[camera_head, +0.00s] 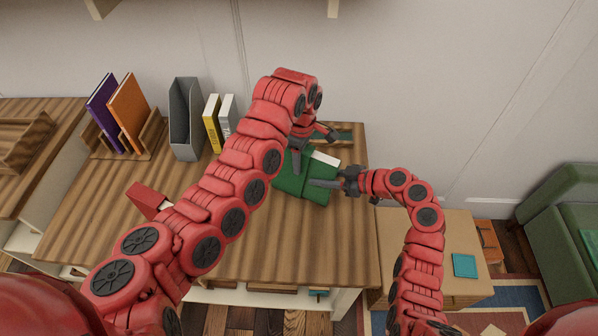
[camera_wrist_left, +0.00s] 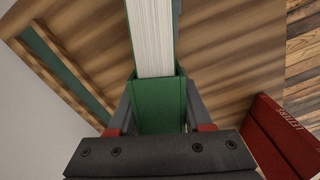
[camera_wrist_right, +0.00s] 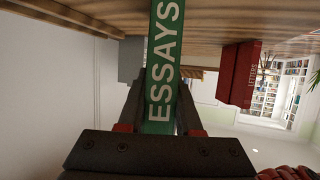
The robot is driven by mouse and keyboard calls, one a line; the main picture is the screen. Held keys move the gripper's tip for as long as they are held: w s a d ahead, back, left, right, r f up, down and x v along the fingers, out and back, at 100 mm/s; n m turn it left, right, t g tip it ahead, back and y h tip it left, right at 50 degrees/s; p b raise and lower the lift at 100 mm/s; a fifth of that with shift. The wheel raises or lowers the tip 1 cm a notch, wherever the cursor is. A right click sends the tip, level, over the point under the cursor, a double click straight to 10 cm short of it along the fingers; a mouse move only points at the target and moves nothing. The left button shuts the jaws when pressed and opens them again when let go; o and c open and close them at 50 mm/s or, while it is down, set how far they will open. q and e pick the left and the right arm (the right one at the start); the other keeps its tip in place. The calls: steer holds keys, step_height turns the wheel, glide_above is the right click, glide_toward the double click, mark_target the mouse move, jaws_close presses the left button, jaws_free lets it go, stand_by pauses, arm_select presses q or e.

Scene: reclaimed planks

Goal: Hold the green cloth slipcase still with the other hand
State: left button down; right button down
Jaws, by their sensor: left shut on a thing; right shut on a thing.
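The green cloth slipcase (camera_wrist_left: 160,118) shows in the left wrist view with its open end facing away from me. My left gripper (camera_wrist_left: 160,122) is shut on it, one finger on each side. A green book with white pages (camera_wrist_left: 153,40) stands partly inside the slipcase and sticks out of its open end. In the right wrist view its spine reads ESSAYS (camera_wrist_right: 163,60), and my right gripper (camera_wrist_right: 160,120) is shut on it. In the head view, the left gripper (camera_head: 298,160) and right gripper (camera_head: 325,183) meet at the green pair, where book and slipcase run together.
The striped wooden desk (camera_head: 240,250) has free room at the front. A rack with a purple book (camera_head: 104,112) and an orange book (camera_head: 129,112), a grey file box (camera_head: 185,118) and a yellow book (camera_head: 212,123) stand behind.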

mark_target(333, 174)
steer(key=shift+w+a+r, duration=0.1)
steer(key=shift+r, duration=0.05)
steer(key=shift+w+a+r, duration=0.15)
steer(key=shift+w+a, duration=0.05)
steer(key=shift+a, duration=0.4)
steer(key=shift+w+a+r, duration=0.1)
steer(key=shift+w+a, duration=0.15)
steer(key=shift+a, duration=0.3)
steer(key=shift+w+a+r, duration=0.15)
steer(key=shift+w+a, duration=0.05)
steer(key=shift+a, duration=0.4)
steer(key=shift+c, duration=1.3)
jaws_free()
steer(key=shift+s, duration=0.1)
steer(key=shift+f, duration=0.1)
steer(key=shift+d, duration=0.3)
steer(key=v, duration=0.6)
steer(key=shift+s+d, duration=0.15)
steer(key=shift+d, duration=0.25)
steer(key=shift+o, duration=1.3)
steer(key=shift+f, duration=0.1)
